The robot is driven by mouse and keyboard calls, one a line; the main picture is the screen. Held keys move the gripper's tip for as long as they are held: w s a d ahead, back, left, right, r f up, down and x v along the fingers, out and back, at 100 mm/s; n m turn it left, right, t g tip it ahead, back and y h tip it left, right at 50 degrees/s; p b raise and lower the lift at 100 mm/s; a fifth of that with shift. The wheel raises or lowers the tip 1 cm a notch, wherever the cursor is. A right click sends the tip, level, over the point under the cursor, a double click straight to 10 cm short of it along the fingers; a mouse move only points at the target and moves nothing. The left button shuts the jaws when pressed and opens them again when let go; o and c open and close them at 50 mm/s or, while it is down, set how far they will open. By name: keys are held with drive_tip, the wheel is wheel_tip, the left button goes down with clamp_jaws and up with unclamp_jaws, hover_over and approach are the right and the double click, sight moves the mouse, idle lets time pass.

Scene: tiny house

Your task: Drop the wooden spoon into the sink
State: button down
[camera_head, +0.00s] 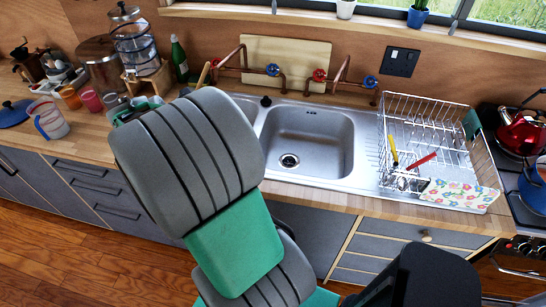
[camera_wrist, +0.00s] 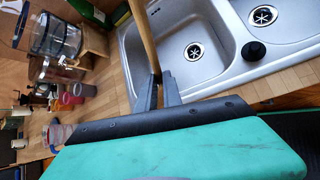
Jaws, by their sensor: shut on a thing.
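The wooden spoon (camera_wrist: 143,36) is a long light-brown stick in the wrist view. My gripper (camera_wrist: 158,88) is shut on its lower visible part. The stick runs up from the fingers to the top edge, across a basin of the steel sink (camera_wrist: 225,75) in the picture; its height above the sink is unclear. In the head view a short piece of the spoon (camera_head: 204,74) shows beyond my arm, and my fingers are hidden. The steel sink (camera_head: 309,141) has an empty-looking right basin with a drain. My arm covers much of the left basin.
A wire dish rack (camera_head: 428,140) with utensils and a flowered cloth stands right of the sink. Taps (camera_head: 273,70) rise behind it. A green bottle (camera_head: 179,60), a glass dispenser (camera_head: 135,47) and cups (camera_head: 91,101) stand to the left. A red kettle (camera_head: 521,133) is far right.

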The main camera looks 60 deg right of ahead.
drive_tip(key=s+d+f+m+g+h, duration=0.1)
drive_tip(key=s+d+f+m+g, duration=0.2)
drive_tip(key=s+d, duration=0.55)
drive_tip(key=s+d+f+m+g, duration=0.2)
drive_tip(key=s+d+m+g, duration=0.3)
drive_tip(key=d, duration=0.6)
drive_tip(key=s+d+f+m+g+y, duration=0.1)
drive_tip(key=s+d+f+m+g, duration=0.2)
drive_tip(key=s, duration=0.5)
drive_tip(key=s+d+f+m+y, duration=0.2)
drive_tip(key=s+d+m, duration=0.25)
drive_tip(key=s, duration=0.35)
wheel_tip(320, 180, down, 6)
drive_tip(key=b, duration=0.5)
drive_tip(key=shift+s+d, duration=0.25)
drive_tip(key=shift+s, duration=0.1)
drive_tip(key=c, duration=1.4)
unclamp_jaws()
drive_tip(key=shift+c, duration=0.2)
